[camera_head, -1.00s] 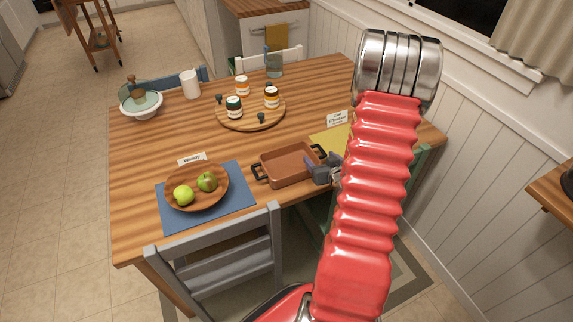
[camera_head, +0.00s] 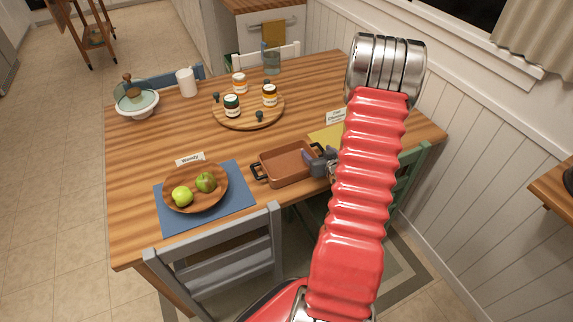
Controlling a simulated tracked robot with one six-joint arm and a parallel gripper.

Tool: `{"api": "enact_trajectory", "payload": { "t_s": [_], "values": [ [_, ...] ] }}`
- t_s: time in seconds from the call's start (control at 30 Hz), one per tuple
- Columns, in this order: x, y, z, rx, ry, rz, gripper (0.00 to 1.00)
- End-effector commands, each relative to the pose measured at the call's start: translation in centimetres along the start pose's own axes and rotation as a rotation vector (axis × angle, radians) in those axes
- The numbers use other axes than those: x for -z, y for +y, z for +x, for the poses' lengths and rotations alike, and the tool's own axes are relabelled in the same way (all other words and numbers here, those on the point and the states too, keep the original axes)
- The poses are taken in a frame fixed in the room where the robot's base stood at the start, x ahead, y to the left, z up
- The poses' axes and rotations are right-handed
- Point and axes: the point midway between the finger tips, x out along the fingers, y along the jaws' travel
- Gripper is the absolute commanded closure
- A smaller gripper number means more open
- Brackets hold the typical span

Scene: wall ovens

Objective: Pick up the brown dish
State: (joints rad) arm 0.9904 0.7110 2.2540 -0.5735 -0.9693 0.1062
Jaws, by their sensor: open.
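The brown dish (camera_head: 286,166) is a rectangular baking dish with dark handles at its two ends. It sits on the wooden table near the front edge, right of the blue placemat. My gripper (camera_head: 312,163) is open at the dish's right end, close to the right rim and handle. The grey fingers overlap the right end of the dish in the picture. I cannot tell whether they touch it or straddle its wall. My red arm hides part of the table behind the gripper.
A brown plate (camera_head: 196,196) with two green apples lies on the blue placemat (camera_head: 234,209). A round wooden board (camera_head: 241,118) holds several jars behind the dish. A grey chair (camera_head: 225,256) stands at the front edge. A yellow placemat (camera_head: 325,138) lies behind my gripper.

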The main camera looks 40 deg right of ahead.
Motion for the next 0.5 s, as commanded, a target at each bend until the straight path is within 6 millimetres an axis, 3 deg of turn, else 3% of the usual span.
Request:
{"api": "enact_trajectory", "payload": {
  "t_s": [0.37,0.5],
  "values": [
    [-0.06,0.50,-0.21,-0.009,0.000,0.004,0.36],
    [-0.07,0.53,-0.22,-0.009,0.000,0.004,0.46]
  ]
}}
